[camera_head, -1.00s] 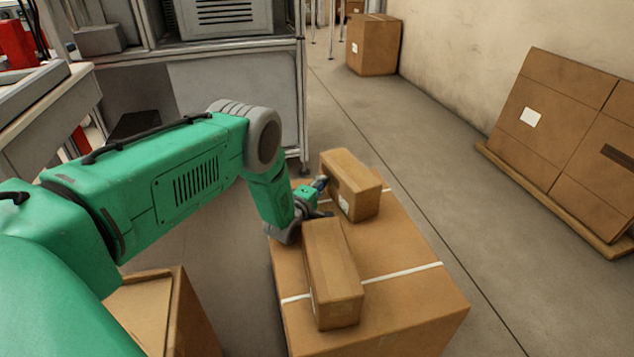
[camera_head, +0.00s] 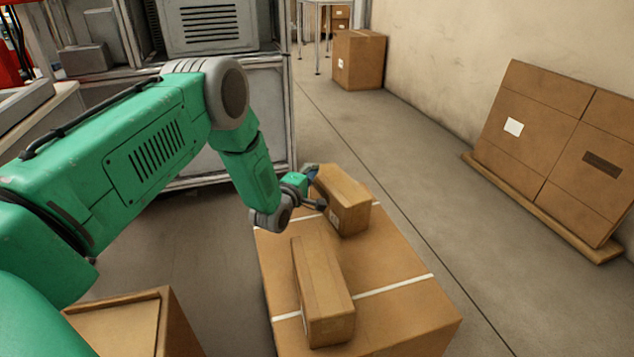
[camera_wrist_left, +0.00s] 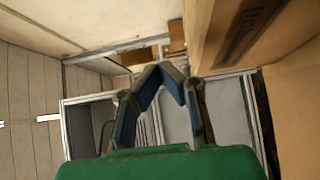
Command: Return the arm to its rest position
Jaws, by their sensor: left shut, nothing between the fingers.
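My left arm (camera_head: 130,150) is green with grey joints and comes in from the left in the head view. Its left gripper (camera_head: 318,188) is over the far part of a large carton, close to the left side of a small brown box (camera_head: 343,200). In the left wrist view the two blue-lined fingers (camera_wrist_left: 161,70) meet at their tips with nothing between them. A brown box side (camera_wrist_left: 240,35) rises close at the right there; whether the gripper touches it I cannot tell. My right gripper is not in view.
The large carton (camera_head: 400,318) with white strapping carries a second, nearer small box (camera_head: 322,290). An open carton (camera_head: 120,325) stands at lower left. A grey metal rack (camera_head: 215,165) is behind the arm. Flat cartons (camera_head: 550,140) lean at the right wall. The floor between is clear.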

